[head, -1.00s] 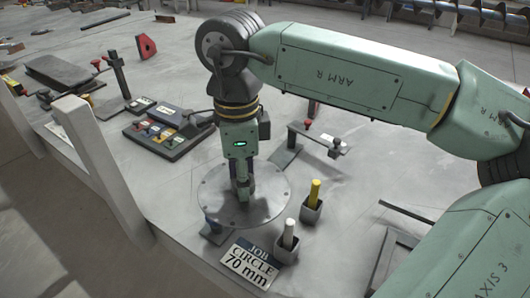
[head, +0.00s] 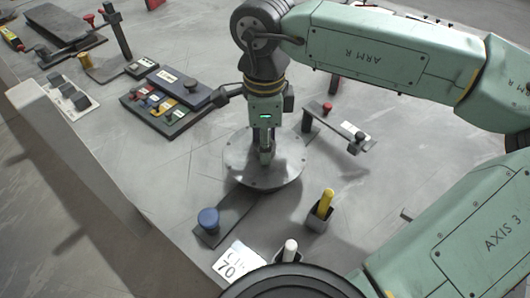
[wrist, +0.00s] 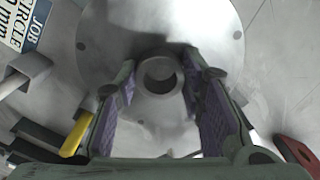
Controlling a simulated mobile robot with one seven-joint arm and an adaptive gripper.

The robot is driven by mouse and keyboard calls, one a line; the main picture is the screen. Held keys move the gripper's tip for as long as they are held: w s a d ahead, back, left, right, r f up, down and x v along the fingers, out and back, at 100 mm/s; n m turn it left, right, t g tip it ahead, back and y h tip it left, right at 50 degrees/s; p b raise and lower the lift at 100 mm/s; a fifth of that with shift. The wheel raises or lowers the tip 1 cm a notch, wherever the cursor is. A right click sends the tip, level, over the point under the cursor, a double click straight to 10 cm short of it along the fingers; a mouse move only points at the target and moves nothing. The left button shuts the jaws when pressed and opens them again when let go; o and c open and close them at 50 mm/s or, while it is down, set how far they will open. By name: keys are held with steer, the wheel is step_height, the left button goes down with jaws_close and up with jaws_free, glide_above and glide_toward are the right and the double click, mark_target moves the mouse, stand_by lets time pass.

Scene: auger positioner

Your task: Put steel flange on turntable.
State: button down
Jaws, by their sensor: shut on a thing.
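The steel flange (head: 240,165) is a round grey disc with small holes near its rim. In the wrist view, the flange (wrist: 110,35) has a raised hollow hub (wrist: 160,74) at its middle, between my purple-padded fingers. My gripper (head: 265,158) points down and is shut on this hub. I cannot tell the turntable apart from the disc; it may be hidden below it. A dark bar (head: 228,217) runs out from under the disc to a blue knob (head: 208,219). Whether the disc hangs or rests is unclear.
A yellow rod in a holder (head: 322,208), a white rod (head: 289,250) and a job sign (head: 236,262) stand in front. A bracket with a red knob (head: 327,108) is at the right. A panel with coloured knobs (head: 165,105) is at the left.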

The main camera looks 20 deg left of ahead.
steer(key=shift+f+p, duration=0.35)
steer(key=shift+f, duration=1.85)
steer(key=shift+f, duration=0.2)
steer(key=c, duration=1.1)
jaws_free()
steer(key=shift+o, duration=0.2)
steer(key=shift+r, duration=0.15)
step_height(320, 180, up, 12)
steer(key=b, duration=0.2)
